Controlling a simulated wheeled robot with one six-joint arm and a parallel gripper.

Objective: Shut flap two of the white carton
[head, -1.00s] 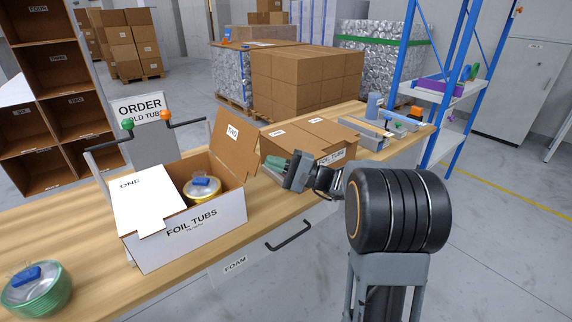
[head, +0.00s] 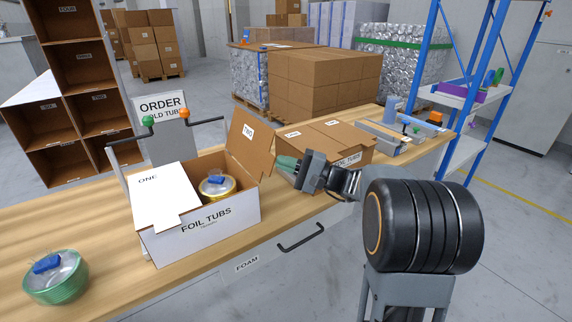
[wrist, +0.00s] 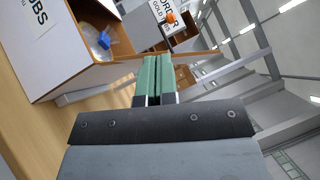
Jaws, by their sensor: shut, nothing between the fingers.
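The white carton (head: 231,232), marked FOIL TUBS, stands on the wooden bench. Its flap one (head: 154,181) lies folded over the left part of the opening. Flap two (head: 250,145) stands raised on the right side, leaning outward, brown inner face showing. Inside is a gold tub (head: 217,187) with a blue item on top. My gripper (head: 281,163) is shut and empty, just right of flap two; I cannot tell whether it touches. In the wrist view my green fingertips (wrist: 158,68) are together, near the open carton (wrist: 60,50) on the left.
A closed brown carton (head: 340,153) stands on the bench behind my gripper. A green tub (head: 55,283) sits at the left end. An order sign (head: 162,118) and a rack with green and orange knobs stand behind the carton.

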